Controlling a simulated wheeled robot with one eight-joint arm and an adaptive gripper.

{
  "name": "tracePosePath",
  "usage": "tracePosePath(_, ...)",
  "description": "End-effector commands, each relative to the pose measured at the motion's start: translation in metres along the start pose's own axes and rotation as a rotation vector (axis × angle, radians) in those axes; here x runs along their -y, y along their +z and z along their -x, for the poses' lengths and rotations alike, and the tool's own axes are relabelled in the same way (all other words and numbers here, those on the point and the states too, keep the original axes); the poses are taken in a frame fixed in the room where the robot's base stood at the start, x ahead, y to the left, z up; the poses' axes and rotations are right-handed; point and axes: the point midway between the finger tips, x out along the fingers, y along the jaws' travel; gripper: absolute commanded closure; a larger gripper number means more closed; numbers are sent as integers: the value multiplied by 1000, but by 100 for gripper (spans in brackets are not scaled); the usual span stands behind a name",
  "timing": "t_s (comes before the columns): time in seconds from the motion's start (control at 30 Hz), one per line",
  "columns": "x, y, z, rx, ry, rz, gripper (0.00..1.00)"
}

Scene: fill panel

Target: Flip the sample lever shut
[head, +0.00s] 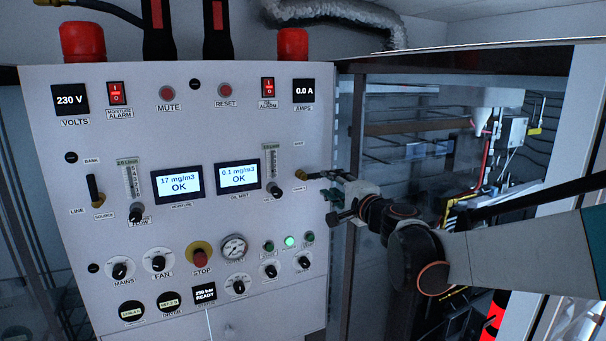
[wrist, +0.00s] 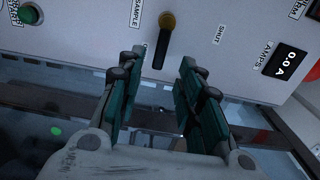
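The sample lever is a black handle on a brass pivot (head: 304,175) at the right edge of the white panel. In the head view it points right, toward my gripper (head: 333,186). In the wrist view the black lever (wrist: 163,45) hangs down from its brass end, between the SAMPLE label (wrist: 136,12) and the SHUT label (wrist: 218,35). My gripper (wrist: 161,58) is open, with its teal-padded fingers apart. The lever's free end shows between the fingertips, with a gap on each side. Whether it lies at fingertip depth I cannot tell.
The white panel (head: 75,220) carries several knobs, displays and switches. Just left of the lever is a flow meter with a black knob (head: 273,189). The 0.0 A display (head: 304,91) is above. Right of the panel is a glazed cabinet with a dark frame (head: 345,260), behind my arm.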

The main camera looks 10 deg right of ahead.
Motion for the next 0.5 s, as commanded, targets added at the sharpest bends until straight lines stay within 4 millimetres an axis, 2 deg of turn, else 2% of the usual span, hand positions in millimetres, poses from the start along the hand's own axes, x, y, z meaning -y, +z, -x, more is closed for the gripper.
tracePosePath(0.1, 1, 1, -23, 2, 0, 0, 67)
tracePosePath(0.3, 1, 1, -55, 2, 0, 1, 67)
tracePosePath(0.5, 1, 0, -75, 1, 0, 1, 67)
